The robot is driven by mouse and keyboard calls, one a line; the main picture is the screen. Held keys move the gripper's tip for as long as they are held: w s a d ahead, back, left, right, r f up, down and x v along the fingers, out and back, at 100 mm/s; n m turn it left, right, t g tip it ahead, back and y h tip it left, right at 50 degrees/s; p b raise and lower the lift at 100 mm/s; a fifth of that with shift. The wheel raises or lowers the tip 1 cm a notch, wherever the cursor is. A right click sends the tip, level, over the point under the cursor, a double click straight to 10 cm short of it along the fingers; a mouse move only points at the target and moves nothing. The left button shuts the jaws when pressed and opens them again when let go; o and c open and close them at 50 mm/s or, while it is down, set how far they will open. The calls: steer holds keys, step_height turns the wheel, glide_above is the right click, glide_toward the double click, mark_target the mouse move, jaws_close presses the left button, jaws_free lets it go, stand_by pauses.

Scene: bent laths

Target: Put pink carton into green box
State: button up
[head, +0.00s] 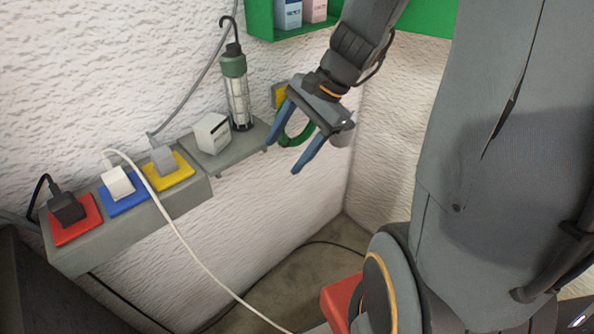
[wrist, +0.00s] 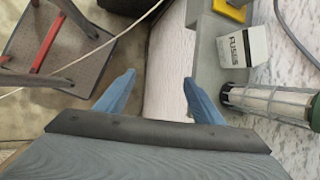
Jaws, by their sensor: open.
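The pink carton (head: 314,11) stands upright in the green box (head: 292,33) at the top of the head view, beside a blue carton (head: 288,14). The top of the box and of both cartons is cut off by the picture edge. My gripper (head: 284,158) is open and empty, below the green box and in front of the wall corner. In the wrist view my gripper's two blue fingers (wrist: 160,78) are apart with nothing between them. Neither the pink carton nor the green box shows in the wrist view.
A grey ledge (head: 205,165) carries a white fuses box (head: 212,133) and a caged hand lamp (head: 236,85), left of my gripper. Further left, plugs sit in red, blue and yellow sockets (head: 122,190). A white cable (head: 190,245) hangs down to the floor. A green ring shows behind my fingers.

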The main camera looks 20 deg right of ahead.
steer(key=s+f+n+h, duration=0.3)
steer(key=s+n+h, duration=0.2)
steer(key=n, duration=0.8)
steer(key=shift+f+n+h, duration=0.3)
steer(key=shift+f, duration=0.1)
steer(key=shift+f, duration=0.1)
steer(key=shift+f+b, duration=0.25)
steer(key=shift+b, duration=0.1)
steer(key=shift+c, duration=0.2)
